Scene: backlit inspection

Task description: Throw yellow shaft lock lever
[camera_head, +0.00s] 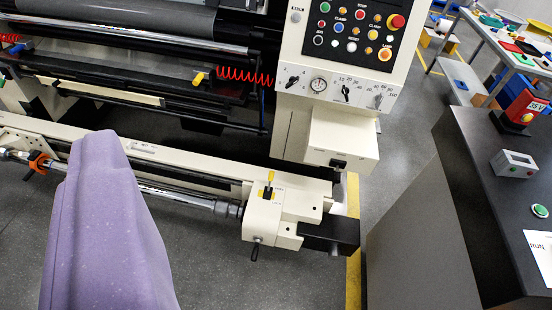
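The yellow shaft lock lever (270,177) is small and stands roughly upright on top of the cream bearing block (262,215), right of centre. A black mark lies at its base. The steel shaft (190,197) runs into this block from the left. Another yellow handle (198,78) sits higher on the machine, by a red coiled hose. My gripper's fingers are not seen in this view. A large purple speckled form close to the camera covers the lower left and hides part of the shaft; I cannot tell what it is.
The cream control panel (345,40) with buttons and a gauge rises behind the block. A black end piece (333,233) juts out right of it. A dark bench (500,150) stands at the right. Grey floor (295,280) is open in front of the block.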

